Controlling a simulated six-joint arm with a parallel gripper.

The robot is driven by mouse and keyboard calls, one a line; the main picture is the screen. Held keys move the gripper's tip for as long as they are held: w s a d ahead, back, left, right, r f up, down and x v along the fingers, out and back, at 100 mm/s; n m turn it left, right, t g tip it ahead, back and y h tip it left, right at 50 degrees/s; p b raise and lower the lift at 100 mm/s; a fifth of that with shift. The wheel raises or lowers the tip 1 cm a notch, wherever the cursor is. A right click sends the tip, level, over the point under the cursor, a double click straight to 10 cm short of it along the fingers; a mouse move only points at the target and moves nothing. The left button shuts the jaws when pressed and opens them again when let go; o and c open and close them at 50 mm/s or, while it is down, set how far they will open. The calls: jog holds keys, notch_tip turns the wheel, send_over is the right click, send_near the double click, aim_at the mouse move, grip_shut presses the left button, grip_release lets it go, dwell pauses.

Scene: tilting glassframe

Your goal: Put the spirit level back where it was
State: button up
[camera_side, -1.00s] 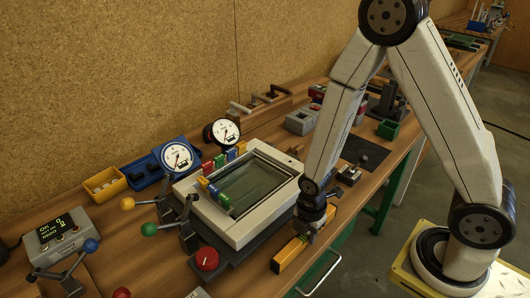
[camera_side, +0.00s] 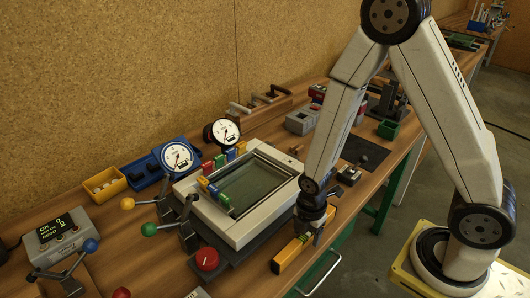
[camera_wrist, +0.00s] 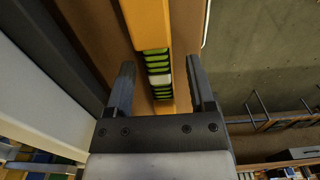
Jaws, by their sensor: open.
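The spirit level is a long yellow bar (camera_side: 288,254) lying along the front edge of the wooden bench, beside the pale glass frame (camera_side: 245,232). In the wrist view the level (camera_wrist: 145,22) runs between my fingers, with a row of green segments and one white one along it. My gripper (camera_side: 305,231) is low over the level's middle. In the wrist view my gripper (camera_wrist: 160,75) is open, one finger on each side of the bar, with visible gaps. The fingertips are too small in the side view to tell their height exactly.
A red knob (camera_side: 207,260) sits left of the level. Two dial gauges (camera_side: 177,157) and colored clamps stand behind and on the frame. A yellow bin (camera_side: 104,184) and a control box (camera_side: 57,236) are at left. The bench edge drops off just right of the level.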

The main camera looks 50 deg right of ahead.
notch_tip(320, 180, up, 12)
jog(key=shift+f, duration=0.15)
dwell(0.8)
dwell(0.7)
jog(key=d+m+t, duration=0.1)
jog(key=m, duration=0.5)
jog(key=d+r+m, duration=0.1)
jog(key=m, duration=0.5)
jog(key=d+r+m+t, duration=0.1)
jog(key=m, duration=0.5)
jog(key=shift+t, duration=0.3)
